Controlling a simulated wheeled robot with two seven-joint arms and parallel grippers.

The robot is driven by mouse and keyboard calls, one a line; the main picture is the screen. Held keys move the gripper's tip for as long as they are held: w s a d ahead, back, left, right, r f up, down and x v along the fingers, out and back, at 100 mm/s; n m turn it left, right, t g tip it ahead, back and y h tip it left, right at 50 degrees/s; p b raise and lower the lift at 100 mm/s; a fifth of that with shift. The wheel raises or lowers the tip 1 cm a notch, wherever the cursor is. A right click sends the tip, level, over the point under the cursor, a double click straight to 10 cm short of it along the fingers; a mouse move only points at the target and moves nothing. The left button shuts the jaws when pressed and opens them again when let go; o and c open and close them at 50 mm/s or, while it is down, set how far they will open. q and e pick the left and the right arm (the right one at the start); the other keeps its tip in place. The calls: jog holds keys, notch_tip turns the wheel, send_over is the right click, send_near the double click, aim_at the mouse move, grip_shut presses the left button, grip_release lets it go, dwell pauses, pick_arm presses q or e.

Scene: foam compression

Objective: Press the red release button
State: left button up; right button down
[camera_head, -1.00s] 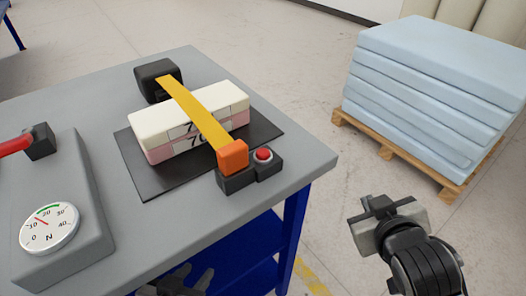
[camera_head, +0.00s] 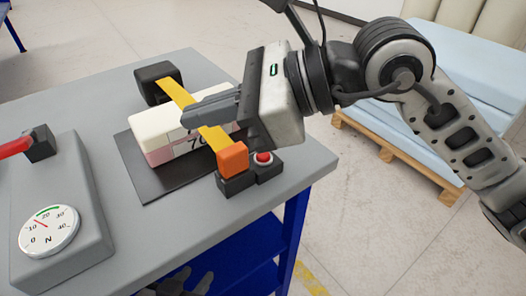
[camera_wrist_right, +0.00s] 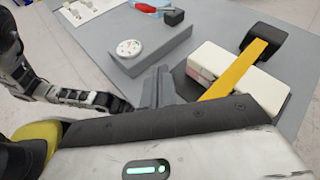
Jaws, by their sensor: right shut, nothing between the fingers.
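The red release button (camera_head: 263,157) sits on a small black housing (camera_head: 268,172) beside an orange buckle (camera_head: 233,157). A yellow strap (camera_head: 170,91) runs from this buckle over a cream-and-pink foam block (camera_head: 155,127) to a black block at the back. My right gripper (camera_head: 184,118) is shut and empty, its fingers over the foam and strap, pointing left. Its palm is just above and behind the button in the head view. The right fingers (camera_wrist_right: 162,75) also show in the wrist view, where the button is hidden.
A grey box with a round dial (camera_head: 48,231) and a red lever (camera_head: 14,145) stand on the left of the grey table (camera_head: 95,92). A dark mat (camera_head: 160,190) lies under the foam. Blue foam sheets on a pallet (camera_head: 398,147) stand at the right.

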aim_at(263, 157)
jog(key=w+d+f+t+h, duration=0.1)
jog(key=w+d+t+h, duration=0.3)
jog(key=w+d+h, duration=0.2)
jog(key=shift+w+d+f+t+h, duration=0.35)
jog(key=shift+w+d, duration=0.3)
jog(key=shift+w, duration=0.3)
